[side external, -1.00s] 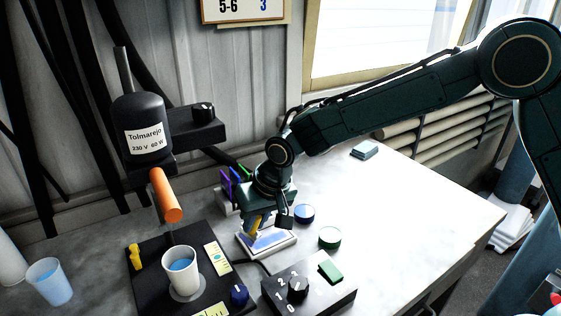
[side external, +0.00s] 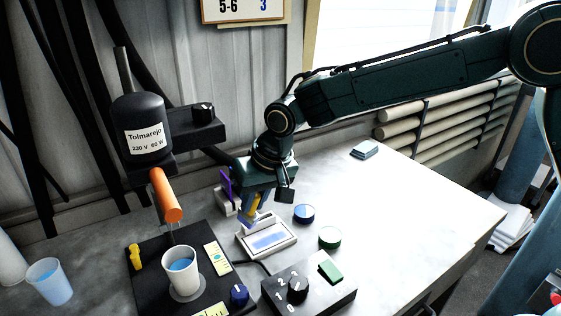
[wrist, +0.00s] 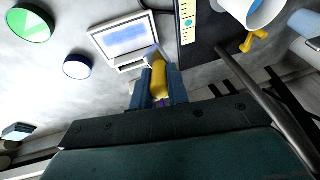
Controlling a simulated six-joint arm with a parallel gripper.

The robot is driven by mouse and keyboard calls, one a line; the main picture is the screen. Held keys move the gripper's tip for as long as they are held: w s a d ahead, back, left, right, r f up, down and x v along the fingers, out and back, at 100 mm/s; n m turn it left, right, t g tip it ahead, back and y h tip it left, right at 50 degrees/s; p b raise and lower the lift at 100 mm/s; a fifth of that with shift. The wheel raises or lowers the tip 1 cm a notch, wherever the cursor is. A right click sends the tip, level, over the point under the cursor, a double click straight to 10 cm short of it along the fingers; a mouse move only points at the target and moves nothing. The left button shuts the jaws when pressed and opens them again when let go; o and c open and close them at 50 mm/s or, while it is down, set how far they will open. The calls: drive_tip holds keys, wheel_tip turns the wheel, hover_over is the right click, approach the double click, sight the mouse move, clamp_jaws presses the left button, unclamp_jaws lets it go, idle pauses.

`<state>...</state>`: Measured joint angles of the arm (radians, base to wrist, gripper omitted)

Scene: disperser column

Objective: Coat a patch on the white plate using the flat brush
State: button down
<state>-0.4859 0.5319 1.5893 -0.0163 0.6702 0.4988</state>
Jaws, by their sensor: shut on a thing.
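The white plate (side external: 285,249) lies on the bench in a pale stand, with a streaky blue patch (side external: 268,240) across its face. The plate also shows in the wrist view (wrist: 98,36), with the blue patch in its middle. My gripper (side external: 253,207) is shut on the yellow handle of the flat brush (wrist: 159,77). The brush points down with its bluish end at the plate's back edge in the side view. I cannot tell whether the bristles touch the plate. A white cup (side external: 181,270) of blue liquid stands on the black base.
The disperser's black motor (side external: 139,112) and orange part (side external: 165,195) rise at the left. A black control box (side external: 312,292) with a knob is in front. Blue (side external: 304,213) and green (side external: 330,237) lids lie right of the plate. The bench's right side is mostly clear.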

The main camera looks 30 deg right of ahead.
drive_tip(key=shift+r, duration=0.15)
drive_tip(key=shift+r, duration=1.4)
drive_tip(key=shift+w+f, duration=0.1)
drive_tip(key=shift+f, duration=0.1)
drive_tip(key=shift+x, duration=0.9)
drive_tip(key=shift+w+d+n, duration=0.1)
drive_tip(key=shift+w+n, duration=0.05)
drive_tip(key=shift+n, duration=0.15)
drive_tip(key=n+g+y, duration=0.1)
drive_tip(key=n, duration=0.2)
drive_tip(key=shift+r+n, duration=0.15)
drive_tip(key=shift+n, duration=0.15)
drive_tip(key=n, duration=0.1)
drive_tip(key=n+g, duration=0.1)
drive_tip(key=n, duration=0.2)
drive_tip(key=shift+r+n+y, duration=0.35)
drive_tip(key=shift+n+y, duration=0.05)
